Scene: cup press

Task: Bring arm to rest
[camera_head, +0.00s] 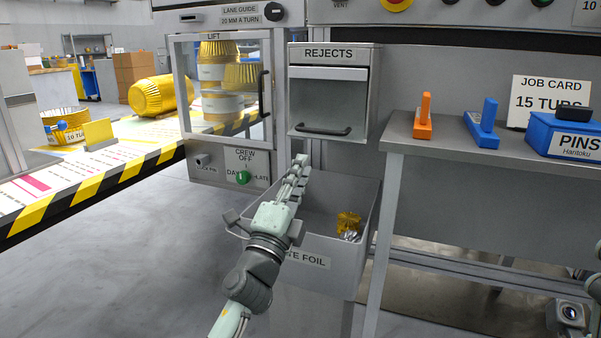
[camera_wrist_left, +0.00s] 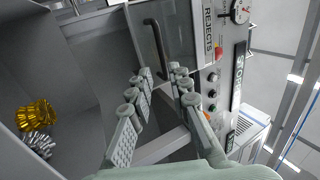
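My left arm comes in from the bottom of the head view, and its gripper (camera_head: 300,165) points up and away, over the waste foil bin and in front of the rejects box (camera_head: 330,95). In the left wrist view the two fingers (camera_wrist_left: 160,75) stand apart with nothing between them, so the gripper is open and empty. The rejects handle (camera_wrist_left: 155,50) lies beyond the fingertips and I see no clear contact. Part of my right wrist (camera_head: 570,313) shows at the lower right; its fingers cannot be made out clearly.
The foil bin (camera_head: 315,270) holds gold and silver foil scraps. A striped conveyor (camera_head: 60,200) lies left. Floor between is clear.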

